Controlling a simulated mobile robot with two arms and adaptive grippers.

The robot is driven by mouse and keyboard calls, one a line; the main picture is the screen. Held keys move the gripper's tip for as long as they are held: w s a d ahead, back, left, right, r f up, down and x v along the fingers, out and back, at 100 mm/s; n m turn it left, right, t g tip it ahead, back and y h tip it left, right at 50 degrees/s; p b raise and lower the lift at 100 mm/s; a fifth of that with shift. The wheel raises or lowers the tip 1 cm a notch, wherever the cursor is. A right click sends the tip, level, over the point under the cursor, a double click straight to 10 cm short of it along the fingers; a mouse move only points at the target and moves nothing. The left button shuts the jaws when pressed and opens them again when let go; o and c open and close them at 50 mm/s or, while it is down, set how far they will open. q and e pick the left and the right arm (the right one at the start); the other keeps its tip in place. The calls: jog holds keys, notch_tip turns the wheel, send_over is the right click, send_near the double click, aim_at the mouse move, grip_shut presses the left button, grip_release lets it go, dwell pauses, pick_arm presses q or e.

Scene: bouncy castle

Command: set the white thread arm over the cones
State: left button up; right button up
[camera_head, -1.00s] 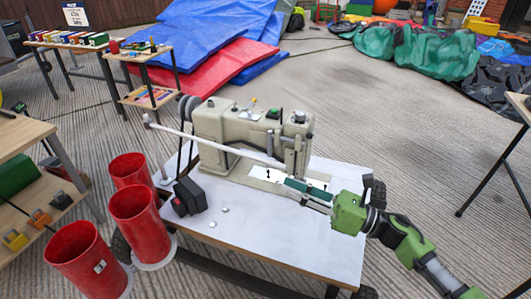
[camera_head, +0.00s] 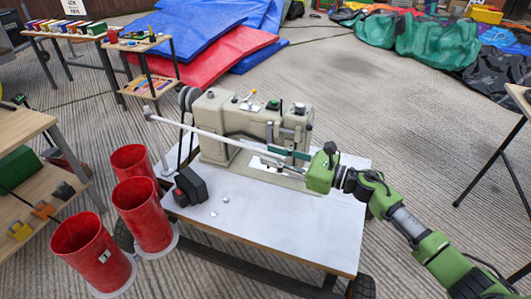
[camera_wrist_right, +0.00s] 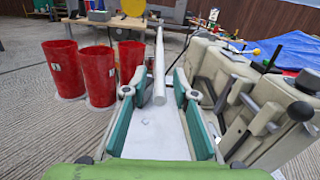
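The white thread arm (camera_head: 215,137) is a long thin rod. It runs from a post at the table's left edge, across the front of the beige sewing machine (camera_head: 216,118). Red cylinders on white bases, seemingly the cones (camera_head: 143,213), stand on the floor left of the table. My right gripper (camera_head: 288,153) is at the rod's right end, in front of the machine head. In the right wrist view, the rod (camera_wrist_right: 159,70) lies between its two spread green fingers (camera_wrist_right: 157,84), with gaps on both sides. My left gripper is not in view.
The white tabletop (camera_head: 270,225) is mostly clear at the front. A black box (camera_head: 190,186) and small white bits sit at its left. A wooden shelf bench (camera_head: 35,185) stands at far left. Blue and red mats (camera_head: 235,62) lie behind.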

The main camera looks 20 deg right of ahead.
jog(key=shift+x, duration=1.4)
grip_shut()
